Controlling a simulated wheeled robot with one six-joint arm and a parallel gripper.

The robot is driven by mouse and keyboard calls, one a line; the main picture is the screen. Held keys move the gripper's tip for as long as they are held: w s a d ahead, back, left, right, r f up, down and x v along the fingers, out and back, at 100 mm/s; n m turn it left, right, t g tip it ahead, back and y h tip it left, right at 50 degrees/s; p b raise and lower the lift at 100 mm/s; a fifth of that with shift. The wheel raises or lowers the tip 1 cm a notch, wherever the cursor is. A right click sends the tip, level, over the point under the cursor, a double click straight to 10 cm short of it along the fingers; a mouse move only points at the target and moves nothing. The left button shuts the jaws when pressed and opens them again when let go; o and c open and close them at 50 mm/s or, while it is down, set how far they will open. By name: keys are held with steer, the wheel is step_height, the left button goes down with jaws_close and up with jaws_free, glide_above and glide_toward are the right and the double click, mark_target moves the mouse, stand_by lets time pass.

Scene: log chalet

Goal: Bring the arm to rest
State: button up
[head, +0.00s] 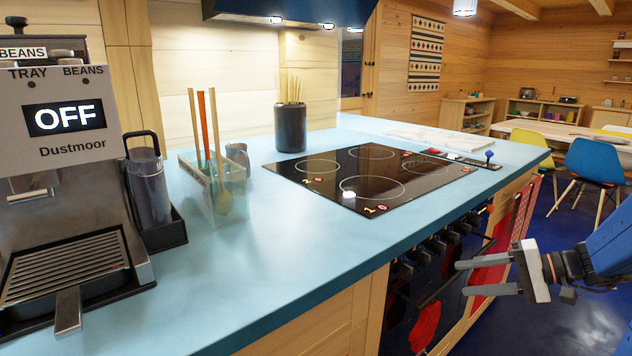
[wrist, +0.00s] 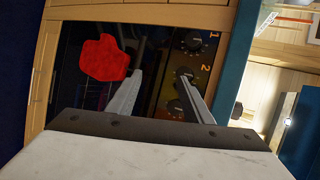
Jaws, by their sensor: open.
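My gripper (head: 490,278) is at the lower right of the head view, in front of the oven side of the counter and below the worktop edge. Its two fingers are apart with nothing between them. My blue arm (head: 612,250) reaches in from the right edge. In the wrist view my gripper (wrist: 165,98) shows open and empty. Beyond it are the dark oven front, a red mitt-like shape (wrist: 104,60) and several control knobs (wrist: 192,42).
The blue worktop (head: 285,245) holds a coffee machine (head: 65,170), a clear utensil holder (head: 212,195), a dark canister (head: 290,128) and a black hob (head: 365,175). A red towel (head: 515,225) hangs by the oven. Blue floor (head: 575,215) lies open at the right, with chairs beyond.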

steer(key=s+a+f+n+g+h, duration=0.2)
steer(key=s+a+n+g+h, duration=0.15)
steer(key=s+a, duration=0.65)
steer(key=s+d+n+t+h, duration=0.1)
steer(key=s+n+t+h, duration=0.1)
steer(key=s+h, duration=0.6)
steer(key=shift+s+d+n, duration=0.2)
steer(key=shift+s+n, duration=0.25)
steer(key=shift+s, duration=0.95)
